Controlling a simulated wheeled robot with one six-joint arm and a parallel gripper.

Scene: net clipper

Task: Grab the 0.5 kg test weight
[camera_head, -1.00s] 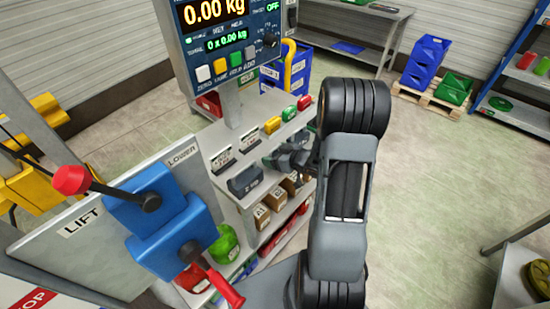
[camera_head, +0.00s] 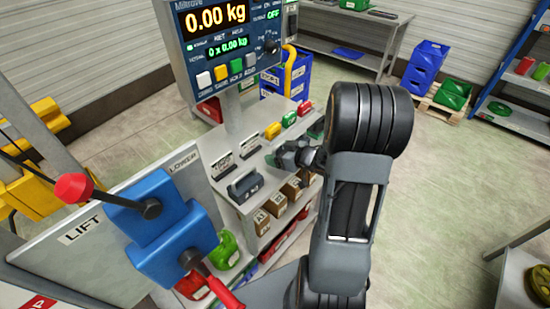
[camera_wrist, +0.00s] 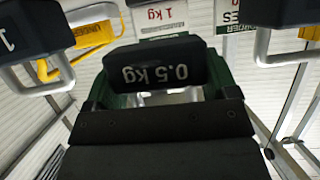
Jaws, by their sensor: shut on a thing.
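The 0.5 kg test weight (camera_wrist: 155,72) is a dark block with its white lettering upside down in the wrist view. My gripper (camera_wrist: 160,98) is shut on it, with green and black finger parts beside and below it. In the head view my gripper (camera_head: 298,157) is small and dark, at the right part of the grey shelf top (camera_head: 262,160). I cannot make out the held weight there.
A dark weight with a handle (camera_head: 245,186) stands on the shelf's left front. Yellow, green and red blocks (camera_head: 289,118) line its back. A scale display (camera_head: 215,45) rises behind. A blue lever box (camera_head: 165,225) is in the left foreground.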

